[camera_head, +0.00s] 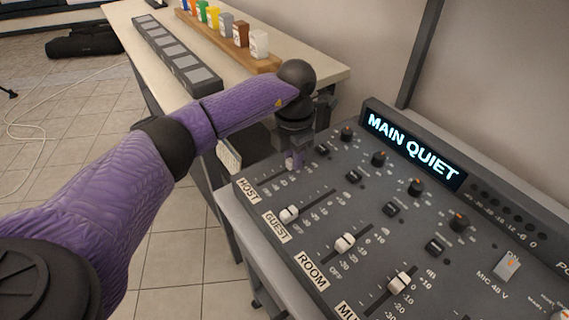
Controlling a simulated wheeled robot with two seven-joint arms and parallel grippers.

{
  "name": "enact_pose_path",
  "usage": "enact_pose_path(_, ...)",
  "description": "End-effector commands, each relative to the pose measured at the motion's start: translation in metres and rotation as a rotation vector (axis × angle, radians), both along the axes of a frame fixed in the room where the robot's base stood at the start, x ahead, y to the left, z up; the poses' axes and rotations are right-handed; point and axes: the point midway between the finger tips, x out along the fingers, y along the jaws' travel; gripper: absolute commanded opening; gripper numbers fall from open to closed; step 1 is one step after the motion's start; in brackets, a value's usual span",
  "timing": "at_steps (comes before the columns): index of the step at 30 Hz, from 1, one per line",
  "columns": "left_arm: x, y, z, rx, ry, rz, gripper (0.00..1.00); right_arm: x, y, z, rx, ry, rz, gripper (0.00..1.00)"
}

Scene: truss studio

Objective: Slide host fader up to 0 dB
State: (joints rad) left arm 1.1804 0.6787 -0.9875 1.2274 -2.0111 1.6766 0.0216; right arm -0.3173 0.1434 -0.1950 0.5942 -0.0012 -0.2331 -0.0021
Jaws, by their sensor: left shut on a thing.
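The grey mixing console fills the right half of the head view. Its HOST label (248,190) marks the channel at the far left, and the small light host fader cap (289,163) sits toward the upper end of that slot. My left gripper (294,158) reaches down from above and is shut on the host fader cap. Its fingers partly hide the cap and the scale beside it, so I cannot read its exact dB mark. My right gripper is not in view.
The guest fader (289,213), room fader (345,242) and another fader (399,282) stand in neighbouring slots. Knobs and square buttons lie above them. The display (412,147) reads MAIN QUIET. Behind is a wooden table (130,30) with a row of coloured blocks.

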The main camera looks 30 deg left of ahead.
Motion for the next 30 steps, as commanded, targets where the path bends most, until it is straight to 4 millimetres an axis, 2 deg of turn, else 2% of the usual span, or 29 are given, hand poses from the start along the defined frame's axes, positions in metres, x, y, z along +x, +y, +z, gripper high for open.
enact_pose_path(7, 0.0, 0.0, 0.001, 0.002, 0.001, 0.001, 0.0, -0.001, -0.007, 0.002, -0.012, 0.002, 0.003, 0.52)
enact_pose_path(8, 0.0, 0.0, 0.001, 0.002, 0.001, 0.001, 0.31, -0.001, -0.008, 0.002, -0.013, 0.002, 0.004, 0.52)
enact_pose_path(12, 0.0, 0.0, 0.001, 0.001, 0.002, 0.001, 0.61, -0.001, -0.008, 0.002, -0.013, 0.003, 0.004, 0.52)
enact_pose_path(20, 0.0, 0.0, 0.003, 0.001, 0.0, 0.001, 0.62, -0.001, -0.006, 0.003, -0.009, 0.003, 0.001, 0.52)
enact_pose_path(23, 0.0, 0.0, 0.022, 0.0, -0.004, 0.001, 0.62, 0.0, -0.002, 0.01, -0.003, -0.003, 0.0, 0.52)
enact_pose_path(27, 0.0, 0.0, 0.061, 0.001, -0.006, 0.001, 0.62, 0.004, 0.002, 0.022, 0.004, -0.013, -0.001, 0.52)
enact_pose_path(30, 0.0, 0.0, 0.083, 0.001, -0.005, 0.001, 0.62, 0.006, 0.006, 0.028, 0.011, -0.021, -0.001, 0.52)
